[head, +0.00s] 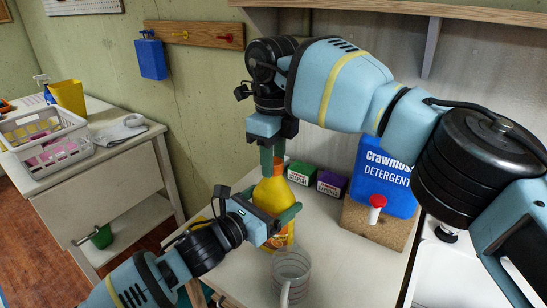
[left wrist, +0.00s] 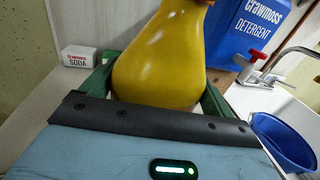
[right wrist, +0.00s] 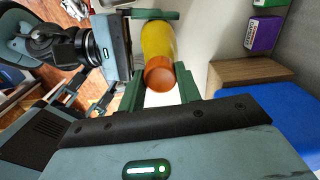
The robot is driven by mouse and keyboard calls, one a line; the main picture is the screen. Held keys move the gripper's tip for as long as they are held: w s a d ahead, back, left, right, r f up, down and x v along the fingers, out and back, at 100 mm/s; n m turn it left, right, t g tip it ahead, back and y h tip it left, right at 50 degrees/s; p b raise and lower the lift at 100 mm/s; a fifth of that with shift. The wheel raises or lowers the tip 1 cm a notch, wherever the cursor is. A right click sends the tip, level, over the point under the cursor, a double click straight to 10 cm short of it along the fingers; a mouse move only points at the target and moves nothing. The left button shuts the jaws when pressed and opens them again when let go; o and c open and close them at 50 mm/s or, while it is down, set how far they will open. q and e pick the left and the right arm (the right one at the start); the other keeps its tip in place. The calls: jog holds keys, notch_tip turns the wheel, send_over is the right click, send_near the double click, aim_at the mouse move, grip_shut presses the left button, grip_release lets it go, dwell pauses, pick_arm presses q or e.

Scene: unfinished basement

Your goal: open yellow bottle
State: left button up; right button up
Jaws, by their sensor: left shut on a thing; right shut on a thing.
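The yellow bottle (head: 271,192) stands upright on the white counter, with a label low on its front. My left gripper (head: 272,208) is shut around the bottle's body; in the left wrist view the bottle (left wrist: 160,60) sits between both green fingers. My right gripper (head: 272,158) comes from above and is shut on the bottle's orange cap (right wrist: 160,74), which shows between its fingertips in the right wrist view. In the head view the cap is mostly hidden by the right fingers. The cap appears to be on the bottle's neck.
A clear mug (head: 291,272) stands just in front of the bottle. Green (head: 302,172) and purple (head: 331,184) boxes stand behind it. The counter between is bare.

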jog(key=n, duration=2.1)
jog(key=shift+n, duration=0.4)
jog(key=shift+r, duration=0.4)
jog(key=shift+r, duration=0.75)
jog(key=shift+r, duration=2.05)
